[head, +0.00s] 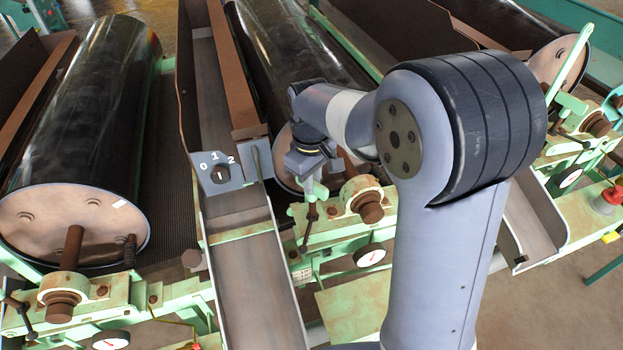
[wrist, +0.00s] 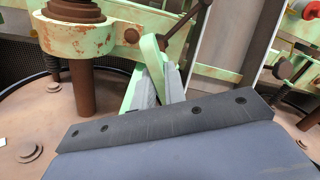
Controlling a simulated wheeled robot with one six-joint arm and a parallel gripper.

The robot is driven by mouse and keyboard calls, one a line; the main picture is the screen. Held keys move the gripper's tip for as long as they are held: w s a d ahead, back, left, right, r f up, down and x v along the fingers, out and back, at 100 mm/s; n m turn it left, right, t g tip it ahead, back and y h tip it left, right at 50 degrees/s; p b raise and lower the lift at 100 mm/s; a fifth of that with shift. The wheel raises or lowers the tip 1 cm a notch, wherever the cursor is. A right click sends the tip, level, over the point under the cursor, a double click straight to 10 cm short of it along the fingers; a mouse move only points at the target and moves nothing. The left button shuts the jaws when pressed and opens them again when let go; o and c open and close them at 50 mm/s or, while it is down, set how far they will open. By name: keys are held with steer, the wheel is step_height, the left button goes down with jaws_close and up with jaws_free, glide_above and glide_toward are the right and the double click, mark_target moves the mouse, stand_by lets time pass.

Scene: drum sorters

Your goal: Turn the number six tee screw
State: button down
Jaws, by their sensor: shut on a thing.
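My gripper (wrist: 160,88) is shut on a flat, pale green lever (wrist: 152,62), whose rounded end shows between the grey fingers. In the head view my gripper (head: 308,172) is at the front end of the middle drum, partly covered by my arm. A dark brown tee screw (head: 311,222) stands just below it on the green frame. In the wrist view a dark tee-shaped rod (wrist: 187,22) shows just beyond the fingers, apart from them. Another tee screw (head: 22,312) is at the lower left by the left drum. I see no number on any screw.
A dark drum (head: 85,110) lies at the left. A grey switch plate marked 0, 1, 2 (head: 219,174) stands left of my gripper, above a metal chute (head: 255,285). A round dial (head: 370,257) and a rusty bearing (head: 366,200) are close by. A red button (head: 608,198) is far right.

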steer(key=n, duration=0.6)
steer(key=shift+n, duration=0.4)
stand_by(0.3)
steer(key=c, duration=1.6)
jaws_free()
steer(key=shift+w+d, duration=0.1)
steer(key=shift+d, duration=0.15)
steer(key=shift+o, duration=0.7)
steer(key=shift+a, duration=0.15)
step_height(320, 180, up, 11)
steer(key=shift+f, duration=0.2)
